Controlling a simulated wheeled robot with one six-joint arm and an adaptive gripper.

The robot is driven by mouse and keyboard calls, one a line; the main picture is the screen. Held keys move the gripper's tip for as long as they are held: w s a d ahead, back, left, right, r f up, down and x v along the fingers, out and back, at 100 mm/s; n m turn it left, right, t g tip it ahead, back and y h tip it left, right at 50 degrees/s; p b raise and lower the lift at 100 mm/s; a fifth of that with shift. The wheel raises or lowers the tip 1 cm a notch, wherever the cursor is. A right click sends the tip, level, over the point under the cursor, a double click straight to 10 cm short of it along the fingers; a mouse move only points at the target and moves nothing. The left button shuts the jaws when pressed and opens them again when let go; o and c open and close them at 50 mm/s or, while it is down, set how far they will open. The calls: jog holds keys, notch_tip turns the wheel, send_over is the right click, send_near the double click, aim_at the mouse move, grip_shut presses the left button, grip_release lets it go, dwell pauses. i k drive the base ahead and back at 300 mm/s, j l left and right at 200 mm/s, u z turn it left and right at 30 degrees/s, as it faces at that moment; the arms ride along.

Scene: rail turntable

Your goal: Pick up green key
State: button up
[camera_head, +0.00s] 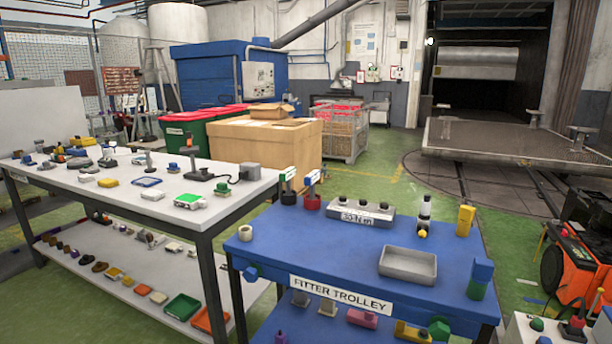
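No object in view is clearly recognisable as a key; the items are small, and I cannot tell which one is the green key. On the blue trolley's back left stands a small upright piece with a green and white top and a dark blue base (288,194). A white piece with a green part (189,202) lies near the front right edge of the white table. A green knob-like piece (439,329) is on the trolley's lower shelf. Another green knob (537,324) sits on a pale box at the bottom right. My gripper is not in view.
The blue trolley (330,262) also bears a grey tray (408,278), a grey holed block and a yellow block (465,220). The long white table (120,205) is crowded with small parts. An orange machine (574,268) stands at right. Green floor shows between trolley and machine.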

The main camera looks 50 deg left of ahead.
aim_at(286, 176)
jog(key=k+j, duration=0.1)
jog(key=j, duration=0.65)
jog(key=k+j, duration=0.15)
jog(key=j, duration=0.6)
jog(key=k+j, duration=0.1)
jog(key=j, duration=0.65)
jog(key=k+j, duration=0.1)
jog(key=j, duration=0.6)
jog(key=k+j, duration=0.1)
jog(key=j, duration=0.65)
jog(key=k+j, duration=0.15)
jog(key=j, duration=0.6)
jog(key=k+j+z, duration=0.1)
jog(key=j, duration=0.65)
jog(key=k+j, duration=0.15)
jog(key=j, duration=0.6)
